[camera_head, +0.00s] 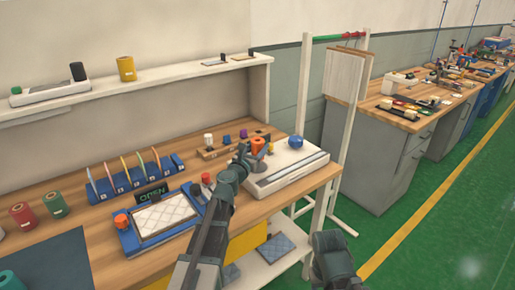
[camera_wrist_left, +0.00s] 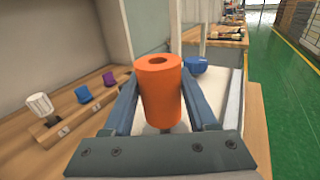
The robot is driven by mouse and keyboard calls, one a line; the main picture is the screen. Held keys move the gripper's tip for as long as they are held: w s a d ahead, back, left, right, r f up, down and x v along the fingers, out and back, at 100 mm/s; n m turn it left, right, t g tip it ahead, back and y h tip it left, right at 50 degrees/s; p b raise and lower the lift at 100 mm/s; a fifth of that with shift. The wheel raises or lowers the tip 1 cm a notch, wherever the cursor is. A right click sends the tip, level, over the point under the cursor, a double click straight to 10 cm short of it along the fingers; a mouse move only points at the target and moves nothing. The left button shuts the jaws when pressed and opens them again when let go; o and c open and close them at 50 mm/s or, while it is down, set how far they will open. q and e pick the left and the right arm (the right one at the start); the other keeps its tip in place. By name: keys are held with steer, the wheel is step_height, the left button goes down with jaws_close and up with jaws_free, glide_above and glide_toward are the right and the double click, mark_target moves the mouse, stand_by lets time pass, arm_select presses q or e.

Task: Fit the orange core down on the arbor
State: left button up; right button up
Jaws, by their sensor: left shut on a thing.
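The orange core (camera_head: 258,145) is an upright hollow cylinder. It stands out in the left wrist view (camera_wrist_left: 158,95), with the dark hole in its top facing up. My left gripper (camera_head: 250,158) is shut on the core, with one finger on each side of it in the left wrist view (camera_wrist_left: 160,105). The core is over the left end of the white machine (camera_head: 288,170). A small grey piece shows just under the core in the wrist view; I cannot tell whether it is the arbor or whether they touch.
A blue knob (camera_head: 296,142) stands on the white machine beside the core. A wooden block with white, purple and blue pegs (camera_wrist_left: 72,112) is to the left. A blue-framed tray (camera_head: 160,218) lies nearer on the bench. A white rack (camera_head: 305,85) stands behind.

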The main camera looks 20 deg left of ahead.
arm_select(q)
steer(key=shift+f+b, duration=1.75)
steer(key=shift+f, duration=0.1)
arm_select(e)
steer(key=shift+f, duration=1.85)
arm_select(q)
steer(key=o, duration=1.4)
arm_select(e)
steer(key=shift+r, duration=0.1)
arm_select(q)
steer(key=shift+o, duration=0.2)
steer(key=shift+s, duration=0.1)
